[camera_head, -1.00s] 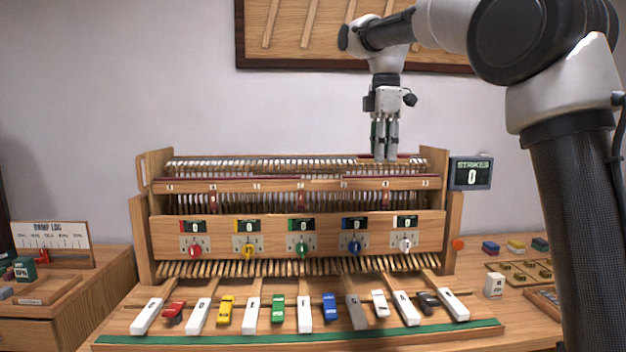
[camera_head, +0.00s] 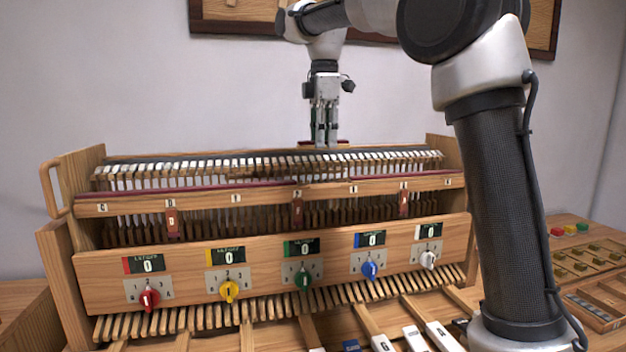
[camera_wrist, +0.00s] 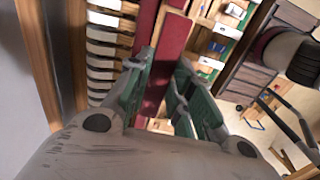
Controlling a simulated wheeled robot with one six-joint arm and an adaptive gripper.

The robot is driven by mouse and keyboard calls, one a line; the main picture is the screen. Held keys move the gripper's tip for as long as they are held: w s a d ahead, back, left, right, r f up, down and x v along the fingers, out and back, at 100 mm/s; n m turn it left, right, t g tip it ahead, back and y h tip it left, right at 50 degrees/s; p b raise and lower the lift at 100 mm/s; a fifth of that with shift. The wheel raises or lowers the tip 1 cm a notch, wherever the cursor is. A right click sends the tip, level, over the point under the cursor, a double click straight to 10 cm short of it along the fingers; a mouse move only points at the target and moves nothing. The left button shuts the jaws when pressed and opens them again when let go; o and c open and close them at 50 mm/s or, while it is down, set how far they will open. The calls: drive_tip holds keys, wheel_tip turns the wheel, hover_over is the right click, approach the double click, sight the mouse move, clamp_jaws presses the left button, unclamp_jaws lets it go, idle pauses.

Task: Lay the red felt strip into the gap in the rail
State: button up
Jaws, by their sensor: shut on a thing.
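The red felt strip (camera_wrist: 172,55) is a flat dark-red bar between the green-padded fingers of my gripper (camera_wrist: 172,95) in the wrist view. My gripper (camera_head: 325,144) is shut on it, pointing down over the back of the piano action, right of its middle. In the head view only the strip's short ends (camera_head: 342,143) show beside the fingertips. A second dark-red band (camera_wrist: 145,32) lies left of the strip in the wrist view. The wooden front rail (camera_head: 245,197) carries a dark-red band along its top.
White-tipped hammers (camera_head: 250,164) stand in a row in front of my gripper. Coloured knobs such as the red one (camera_head: 149,300) line the front panel. The wooden end cheek (camera_head: 85,172) rises at the left. A wooden tray (camera_head: 600,305) lies at the right.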

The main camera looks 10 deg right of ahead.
sight(324, 186)
wheel_tip(324, 186, down, 9)
idle(0.4)
drive_tip(key=o, duration=0.7)
drive_tip(key=shift+f, duration=0.15)
drive_tip(key=shift+o, duration=0.2)
wheel_tip(324, 186, up, 12)
drive_tip(key=shift+s+r, duration=0.1)
drive_tip(key=shift+r, duration=0.1)
drive_tip(key=s+d+f+m+t, duration=0.1)
drive_tip(key=s+d+f+m, duration=0.25)
drive_tip(key=s, duration=0.35)
drive_tip(key=s+d+f+m+t, duration=0.1)
drive_tip(key=s+d+f+m, duration=0.2)
drive_tip(key=s+d+m, duration=0.3)
drive_tip(key=s+d+f+m+t, duration=0.1)
drive_tip(key=s+d+f+m, duration=0.2)
drive_tip(key=s, duration=0.5)
drive_tip(key=s+d+f+m+t, duration=0.1)
drive_tip(key=s+d+f+m, duration=0.1)
drive_tip(key=s+f+m, duration=0.3)
drive_tip(key=s+f, duration=0.4)
drive_tip(key=f, duration=0.1)
drive_tip(key=shift+d+f, duration=0.2)
